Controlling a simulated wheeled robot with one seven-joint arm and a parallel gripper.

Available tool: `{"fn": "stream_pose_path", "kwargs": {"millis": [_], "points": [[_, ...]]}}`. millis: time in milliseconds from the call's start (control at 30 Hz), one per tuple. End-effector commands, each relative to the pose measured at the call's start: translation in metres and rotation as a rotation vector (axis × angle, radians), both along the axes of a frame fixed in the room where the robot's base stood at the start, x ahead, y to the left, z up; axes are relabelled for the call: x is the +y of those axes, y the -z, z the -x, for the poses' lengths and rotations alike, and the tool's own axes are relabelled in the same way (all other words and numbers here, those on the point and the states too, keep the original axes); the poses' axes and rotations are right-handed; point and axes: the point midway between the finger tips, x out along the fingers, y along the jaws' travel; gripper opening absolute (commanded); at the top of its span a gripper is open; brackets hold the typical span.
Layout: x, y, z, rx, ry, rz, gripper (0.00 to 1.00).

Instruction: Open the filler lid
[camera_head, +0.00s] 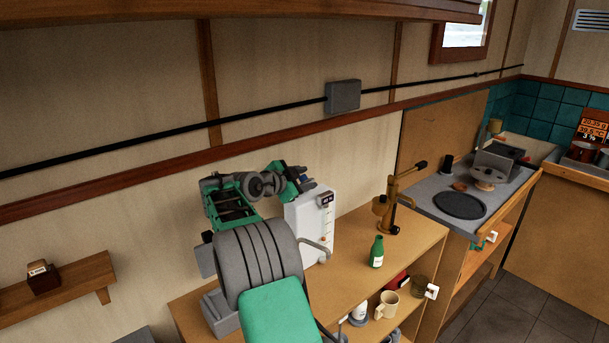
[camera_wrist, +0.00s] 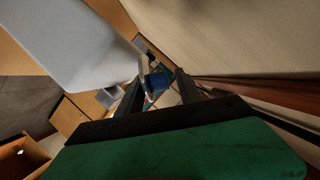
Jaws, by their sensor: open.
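A white upright appliance (camera_head: 311,225) stands on the wooden counter against the wall, with a small dark panel near its top. My gripper (camera_head: 305,181) is at the top of this appliance, on its wall side. In the wrist view the appliance's pale body (camera_wrist: 75,45) fills the upper left. My gripper (camera_wrist: 160,78) is open there, with its two dark fingers apart. A small blue piece (camera_wrist: 157,83) shows between the fingers; it may be the filler lid. I cannot tell whether the fingers touch it. The lid's hinge and edges are not clear.
A brass-coloured lever device (camera_head: 390,207) and a green bottle (camera_head: 377,252) stand on the counter to the right. A mug (camera_head: 387,305) is on the shelf below. A grey wall box (camera_head: 343,96) with a cable is above. The wall is close behind my gripper.

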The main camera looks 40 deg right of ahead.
Motion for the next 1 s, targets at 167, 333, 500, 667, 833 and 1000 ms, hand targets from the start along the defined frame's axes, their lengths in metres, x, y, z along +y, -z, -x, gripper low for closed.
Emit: {"fn": "stream_pose_path", "kwargs": {"millis": [167, 333, 500, 667, 833, 1000], "points": [[0.0000, 0.0006, -0.0004, 0.000, -0.001, 0.000, 0.43], [0.0002, 0.0004, -0.0004, 0.000, -0.001, 0.000, 0.30], [0.0002, 0.0003, -0.0004, 0.000, -0.001, 0.000, 0.17], [0.0003, -0.0001, -0.0006, -0.001, -0.002, 0.000, 0.03], [0.0004, -0.0007, -0.0009, -0.002, -0.003, 0.001, 0.00], [0.0006, -0.0012, -0.0016, 0.000, -0.003, 0.001, 0.00]]}}
